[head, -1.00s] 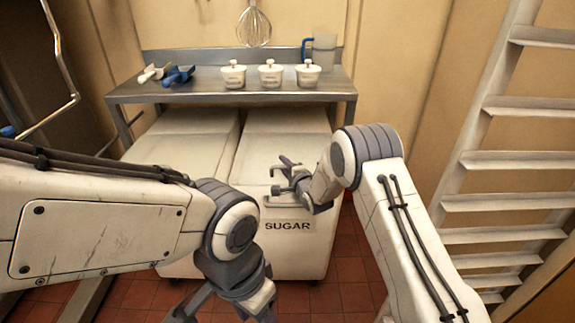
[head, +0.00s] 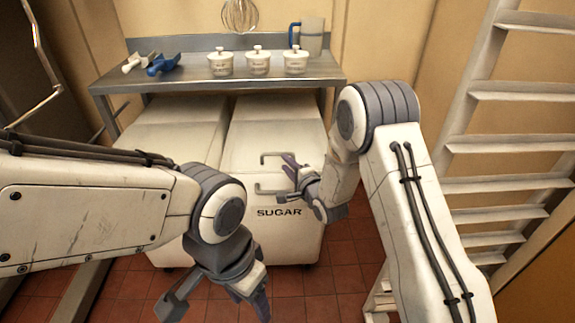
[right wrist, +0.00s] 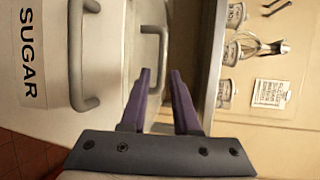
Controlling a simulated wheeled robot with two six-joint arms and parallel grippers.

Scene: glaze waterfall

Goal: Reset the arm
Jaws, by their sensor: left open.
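My left gripper (head: 215,298) hangs low in the head view, over the red tile floor, with its fingers spread apart and nothing between them. My right gripper (head: 296,172) is beside the handles at the front of the white sugar bin (head: 295,235). In the right wrist view, the purple fingers of my right gripper (right wrist: 160,72) stand apart with an empty gap. A grey handle (right wrist: 85,60) by the SUGAR label is left of the fingers there. A second handle (right wrist: 156,40) shows beyond the fingertips; the fingers look clear of it.
A metal shelf table (head: 185,85) stands behind the bins. It carries three lidded white pots (head: 257,63), white and blue scoops (head: 162,65) and a jug (head: 311,38). A whisk (head: 240,15) hangs above. A white ladder rack (head: 500,180) stands at the right.

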